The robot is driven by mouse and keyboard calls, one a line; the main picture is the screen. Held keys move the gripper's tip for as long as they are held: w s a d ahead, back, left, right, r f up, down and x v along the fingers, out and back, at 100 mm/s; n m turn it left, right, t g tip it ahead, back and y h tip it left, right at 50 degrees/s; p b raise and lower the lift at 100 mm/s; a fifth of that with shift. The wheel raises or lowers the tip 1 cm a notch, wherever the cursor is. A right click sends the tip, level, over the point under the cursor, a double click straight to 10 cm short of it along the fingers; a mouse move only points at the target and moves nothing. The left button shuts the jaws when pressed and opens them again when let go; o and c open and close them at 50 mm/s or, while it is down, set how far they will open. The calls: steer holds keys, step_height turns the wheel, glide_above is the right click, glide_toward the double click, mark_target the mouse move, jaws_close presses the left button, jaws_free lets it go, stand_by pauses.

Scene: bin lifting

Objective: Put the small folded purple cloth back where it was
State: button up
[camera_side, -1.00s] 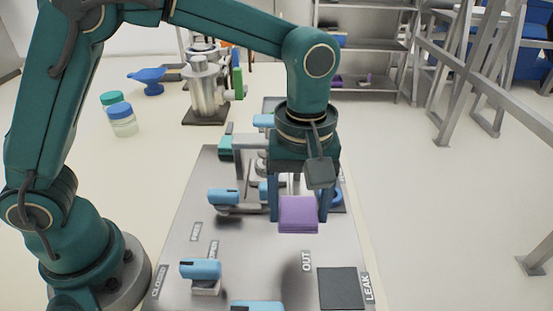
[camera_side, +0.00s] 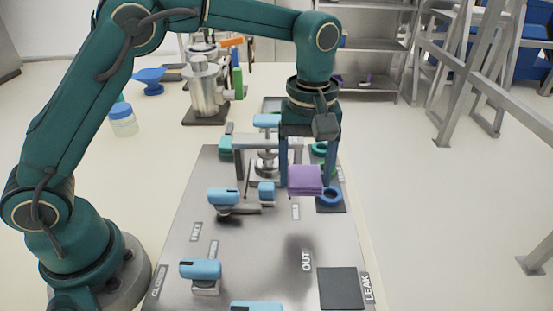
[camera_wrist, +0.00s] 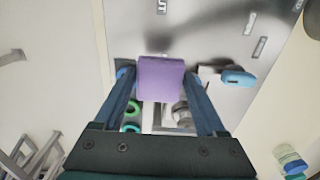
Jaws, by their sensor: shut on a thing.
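The small folded purple cloth (camera_side: 305,180) is held between the two blue fingers of my gripper (camera_side: 306,182), above the metal panel (camera_side: 240,240). In the wrist view the purple cloth (camera_wrist: 160,79) fills the space between the fingertips (camera_wrist: 160,80). My gripper is shut on it. In the side view the cloth stands in front of part of the pipe fitting behind it. A dark square pad (camera_side: 341,288) lies bare on the panel by the "LEAK" label.
Blue-handled valves (camera_side: 223,196) stand left of the cloth, with another (camera_side: 201,269) nearer the front. The panel around the "OUT" label is clear.

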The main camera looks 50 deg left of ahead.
glide_above(330, 242)
step_height(330, 242, down, 4)
steer(key=shift+f, duration=2.1)
steer(key=shift+f, duration=0.15)
steer(key=o, duration=1.3)
steer(key=shift+c, duration=0.2)
